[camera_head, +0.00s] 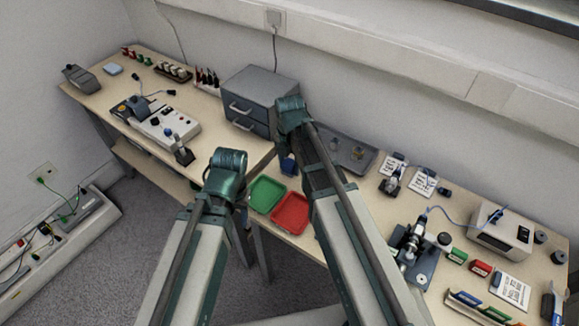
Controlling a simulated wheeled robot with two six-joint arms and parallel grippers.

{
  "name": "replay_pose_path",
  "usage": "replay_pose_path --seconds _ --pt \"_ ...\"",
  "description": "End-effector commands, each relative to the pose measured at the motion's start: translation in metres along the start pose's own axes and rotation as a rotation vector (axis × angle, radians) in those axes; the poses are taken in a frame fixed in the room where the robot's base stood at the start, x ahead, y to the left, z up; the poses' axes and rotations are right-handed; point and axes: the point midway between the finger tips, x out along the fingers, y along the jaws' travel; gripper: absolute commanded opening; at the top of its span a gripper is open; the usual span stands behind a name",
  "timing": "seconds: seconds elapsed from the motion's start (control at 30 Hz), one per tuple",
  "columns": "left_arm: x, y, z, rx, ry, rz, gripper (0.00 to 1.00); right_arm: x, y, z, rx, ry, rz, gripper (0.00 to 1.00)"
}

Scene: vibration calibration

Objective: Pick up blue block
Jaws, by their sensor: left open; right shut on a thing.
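The blue block (288,166) shows just below my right gripper (288,150), near the green tray, partly hidden by my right arm. The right gripper is shut on it; its fingers are mostly hidden behind the wrist, and I cannot tell whether the block is clear of the table. My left gripper (237,190) is open at the table's front edge, left of the green tray, with its fingers largely hidden by my own wrist.
A green tray (266,194) and a red tray (291,213) lie side by side at the front edge. A grey drawer cabinet (258,90) stands behind. A grey tray (354,153) lies right of my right arm. A microscope (414,243) stands further right.

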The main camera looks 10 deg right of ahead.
Motion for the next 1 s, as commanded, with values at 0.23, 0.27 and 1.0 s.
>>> replay_pose_path --seconds 0.23,0.27,1.0 --pt "-0.005 0.000 0.000 0.000 0.000 0.000 0.50 -0.005 0.000 0.000 0.000 0.000 0.000 0.00" --pt "-0.006 -0.001 0.000 0.000 0.000 0.000 0.50 -0.006 0.000 0.000 0.000 0.000 0.000 0.00" --pt "-0.099 -0.009 0.006 -0.001 0.000 0.000 0.50 -0.099 0.000 0.000 0.000 0.000 0.000 0.00"
